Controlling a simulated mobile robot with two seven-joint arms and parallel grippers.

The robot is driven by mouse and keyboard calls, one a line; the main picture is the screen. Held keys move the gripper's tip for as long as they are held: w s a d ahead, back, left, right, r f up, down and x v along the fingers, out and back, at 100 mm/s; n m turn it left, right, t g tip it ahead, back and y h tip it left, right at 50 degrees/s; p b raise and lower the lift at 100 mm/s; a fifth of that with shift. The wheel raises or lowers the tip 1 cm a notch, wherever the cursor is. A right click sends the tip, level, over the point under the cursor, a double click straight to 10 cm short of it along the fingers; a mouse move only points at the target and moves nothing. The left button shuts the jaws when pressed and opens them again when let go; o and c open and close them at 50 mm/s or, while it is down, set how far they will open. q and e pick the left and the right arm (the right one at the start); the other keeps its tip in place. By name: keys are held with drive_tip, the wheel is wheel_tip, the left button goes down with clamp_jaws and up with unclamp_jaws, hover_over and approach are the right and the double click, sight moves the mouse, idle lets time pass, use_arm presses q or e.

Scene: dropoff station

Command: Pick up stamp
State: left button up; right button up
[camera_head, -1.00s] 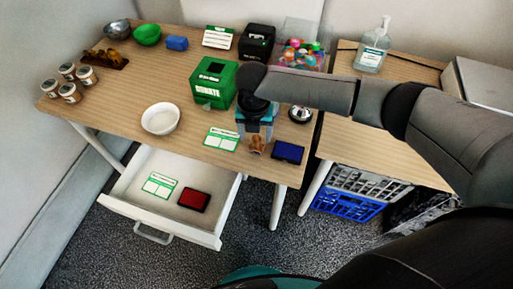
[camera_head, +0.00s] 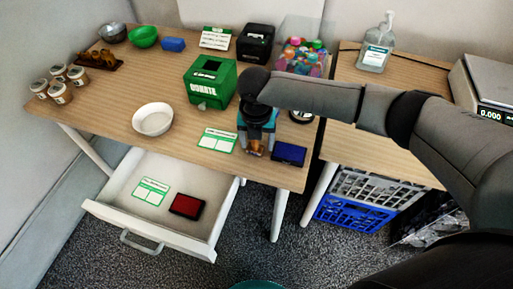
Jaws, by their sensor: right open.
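The stamp (camera_head: 255,148) is a small brown wooden piece on the table near its front edge, just left of the blue ink pad (camera_head: 289,153). My right gripper (camera_head: 256,143) points down over the stamp, with its fingertips around or just in front of its upper part. The gripper is open. It hides much of the stamp, and I cannot tell whether the fingers touch it. My left gripper is not in view.
A green-and-white card (camera_head: 218,140) lies left of the stamp. A white bowl (camera_head: 153,119) and green donation box (camera_head: 211,83) stand farther left. Below, an open drawer (camera_head: 142,223) holds a card and a red ink pad (camera_head: 187,206). A silver bell (camera_head: 301,116) is partly hidden behind my arm.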

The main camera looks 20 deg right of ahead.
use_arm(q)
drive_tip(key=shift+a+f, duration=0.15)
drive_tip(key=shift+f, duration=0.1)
use_arm(e)
drive_tip(key=shift+a+f, duration=0.1)
drive_tip(key=shift+f, duration=0.1)
drive_tip(key=shift+f, duration=0.15)
clamp_jaws()
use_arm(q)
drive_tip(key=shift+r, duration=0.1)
